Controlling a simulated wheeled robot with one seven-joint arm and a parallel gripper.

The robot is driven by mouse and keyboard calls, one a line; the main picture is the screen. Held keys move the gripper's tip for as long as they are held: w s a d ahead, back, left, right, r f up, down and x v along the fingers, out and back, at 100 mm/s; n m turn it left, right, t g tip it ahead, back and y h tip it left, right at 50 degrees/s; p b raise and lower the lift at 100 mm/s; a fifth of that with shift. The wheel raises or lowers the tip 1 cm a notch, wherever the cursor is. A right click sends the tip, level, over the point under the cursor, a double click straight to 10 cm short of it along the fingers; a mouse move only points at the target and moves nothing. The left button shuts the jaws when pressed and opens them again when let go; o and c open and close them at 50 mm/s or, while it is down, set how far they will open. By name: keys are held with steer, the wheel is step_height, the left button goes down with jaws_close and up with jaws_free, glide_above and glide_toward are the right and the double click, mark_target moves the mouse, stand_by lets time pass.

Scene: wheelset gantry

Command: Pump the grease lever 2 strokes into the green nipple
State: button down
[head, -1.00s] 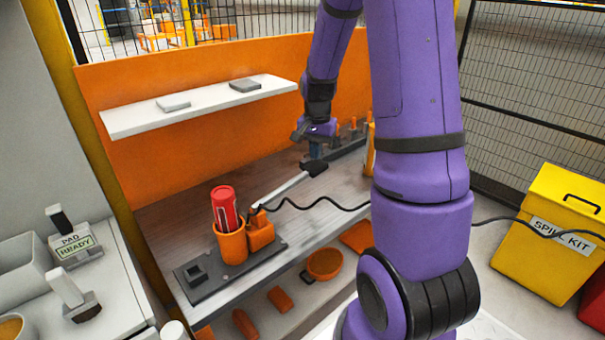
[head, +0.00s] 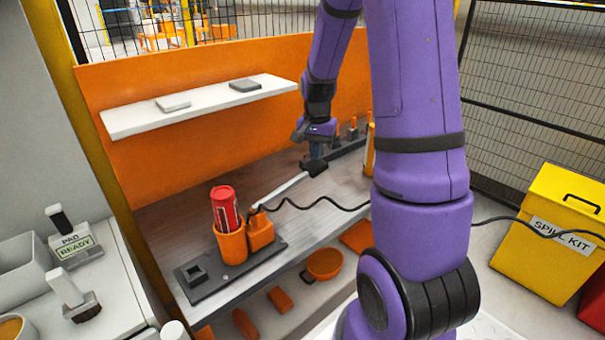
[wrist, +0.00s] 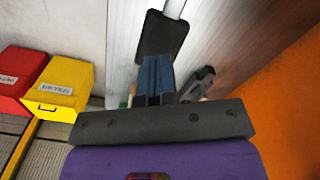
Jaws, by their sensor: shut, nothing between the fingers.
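The grease pump's lever is a pale bar (head: 284,191) rising from the orange pump body (head: 260,231) to a black grip (head: 314,166). The grip also shows in the wrist view (wrist: 162,36), just beyond my fingertips. My gripper (head: 316,152) is at the grip end of the lever. In the wrist view its blue fingers (wrist: 157,62) are together with nothing between them, and their tips overlap the grip's near edge. I cannot tell whether they touch it. The green nipple cannot be made out clearly; only a small green spot (wrist: 123,105) shows beside the fingers.
A red canister (head: 225,208) stands in an orange cup (head: 231,246) on a dark base plate (head: 202,289). A black hose (head: 318,205) crosses the bench. A white shelf (head: 205,104) hangs above. A yellow spill kit bin (head: 560,240) stands at the right.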

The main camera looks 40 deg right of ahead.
mark_target(316, 165)
steer(key=shift+f, duration=0.1)
stand_by(0.4)
steer(key=shift+f, duration=3.05)
steer(key=shift+r, duration=4.55)
steer(key=shift+f+n, duration=0.5)
steer(key=shift+n, duration=0.5)
steer(key=shift+f+n, duration=0.45)
steer(key=shift+n, duration=0.55)
steer(key=shift+f+n, duration=0.5)
steer(key=shift+n, duration=0.5)
